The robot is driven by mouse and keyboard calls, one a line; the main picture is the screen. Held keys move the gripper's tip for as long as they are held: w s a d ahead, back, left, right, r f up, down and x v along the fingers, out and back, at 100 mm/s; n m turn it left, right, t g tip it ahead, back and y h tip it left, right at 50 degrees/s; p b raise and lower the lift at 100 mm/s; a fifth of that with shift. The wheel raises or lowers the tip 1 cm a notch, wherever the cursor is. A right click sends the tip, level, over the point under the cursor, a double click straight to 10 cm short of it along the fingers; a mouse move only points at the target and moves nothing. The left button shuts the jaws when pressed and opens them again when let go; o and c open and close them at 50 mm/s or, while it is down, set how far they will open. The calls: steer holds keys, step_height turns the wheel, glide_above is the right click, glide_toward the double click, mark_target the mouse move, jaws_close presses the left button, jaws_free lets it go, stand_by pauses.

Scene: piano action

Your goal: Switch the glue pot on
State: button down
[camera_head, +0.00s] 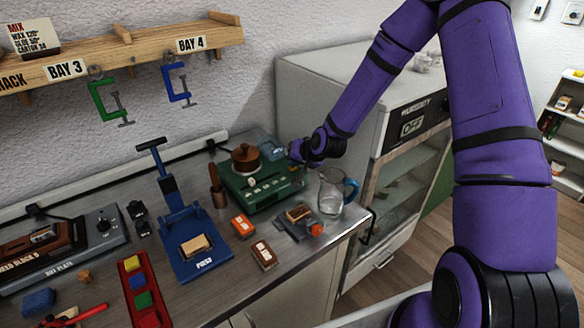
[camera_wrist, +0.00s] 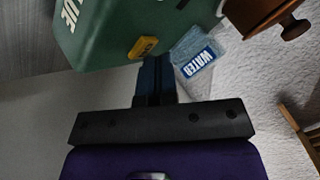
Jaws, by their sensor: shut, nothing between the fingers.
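The glue pot has a green base (camera_head: 238,196) with a brown lidded pot (camera_head: 245,160) on top, at the back of the bench. In the wrist view the green base (camera_wrist: 95,30) fills the upper left, with white lettering partly cut off. A small yellow switch (camera_wrist: 143,47) sits near its edge. The brown pot (camera_wrist: 262,12) shows at the top right. My gripper (camera_wrist: 156,60) is shut and empty, its fingertips just beside the yellow switch. I cannot tell whether they touch it. In the head view my gripper (camera_head: 297,152) is at the base's right side.
A translucent container labelled WATER (camera_wrist: 197,62) lies close to my fingertips. A glass jug (camera_head: 331,196) with a blue handle stands to the right, near the bench edge. A blue press (camera_head: 190,235) stands to the left. A glass-fronted cabinet (camera_head: 335,85) is behind my arm.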

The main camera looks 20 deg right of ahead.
steer(key=shift+r, duration=0.55)
steer(key=shift+r, duration=3)
